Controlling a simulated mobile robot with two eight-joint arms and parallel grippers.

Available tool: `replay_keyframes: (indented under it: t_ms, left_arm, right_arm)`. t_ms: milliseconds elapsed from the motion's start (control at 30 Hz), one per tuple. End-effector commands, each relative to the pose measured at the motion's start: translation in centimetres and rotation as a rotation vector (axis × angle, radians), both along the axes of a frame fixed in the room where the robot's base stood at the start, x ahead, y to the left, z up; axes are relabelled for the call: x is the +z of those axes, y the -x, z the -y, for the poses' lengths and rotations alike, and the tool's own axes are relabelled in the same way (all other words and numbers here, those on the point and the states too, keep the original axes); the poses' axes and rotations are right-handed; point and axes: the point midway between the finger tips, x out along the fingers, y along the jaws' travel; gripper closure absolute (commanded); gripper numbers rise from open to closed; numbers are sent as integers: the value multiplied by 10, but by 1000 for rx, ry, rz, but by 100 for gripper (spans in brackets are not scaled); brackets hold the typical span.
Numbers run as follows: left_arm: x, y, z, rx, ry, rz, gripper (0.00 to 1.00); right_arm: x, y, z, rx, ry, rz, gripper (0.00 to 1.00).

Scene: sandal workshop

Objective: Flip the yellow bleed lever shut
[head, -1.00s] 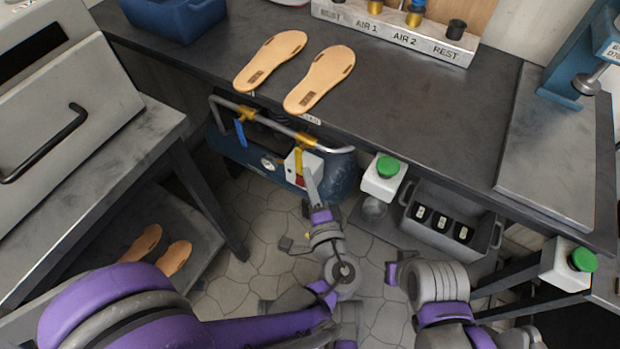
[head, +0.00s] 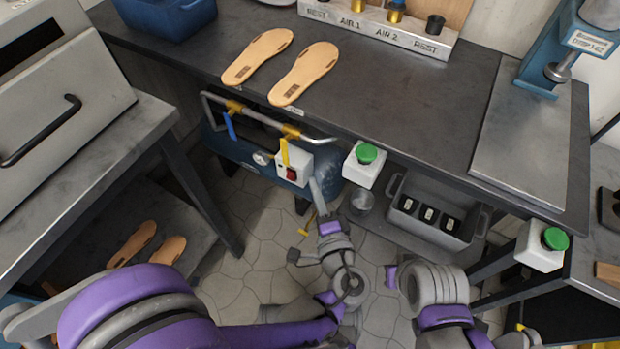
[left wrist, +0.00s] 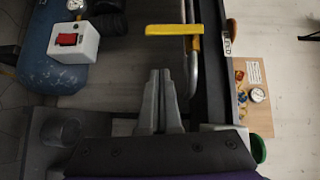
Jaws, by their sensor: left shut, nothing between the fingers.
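The yellow bleed lever (head: 284,151) hangs down from a brass fitting on the pipe under the bench edge, beside a white switch box. In the left wrist view the lever (left wrist: 172,30) lies crosswise to the pipe, beyond the fingertips and apart from them. My left gripper (head: 314,183) is shut and empty, just below and right of the white box; its closed fingers (left wrist: 160,74) also show in the left wrist view. My right arm shows at lower right in the head view, but its fingers cannot be made out.
The white box (head: 294,167) with a red switch sits on the blue tank (head: 328,182). A blue lever (head: 229,125) hangs further left on the pipe (head: 260,117). The bench (head: 400,100) overhangs them. A green button (head: 367,154) on a white box stands to the right.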

Motion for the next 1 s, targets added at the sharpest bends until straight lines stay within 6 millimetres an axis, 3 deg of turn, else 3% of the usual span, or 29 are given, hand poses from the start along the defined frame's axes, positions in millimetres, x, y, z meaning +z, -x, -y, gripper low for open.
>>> replay_keyframes:
  t_ms: [200, 400, 1000]
  left_arm:
    - [1, 46, 14, -4, 1, 1, 100]
    - [0, 66, 18, 0, 1, 0, 100]
    - [0, 69, 19, 1, 0, 0, 100]
  right_arm:
    - [6, 0, 0, 0, 0, 2, 100]
    - [7, 1, 0, 0, 0, 2, 100]
    - [7, 1, 0, 0, 0, 2, 100]
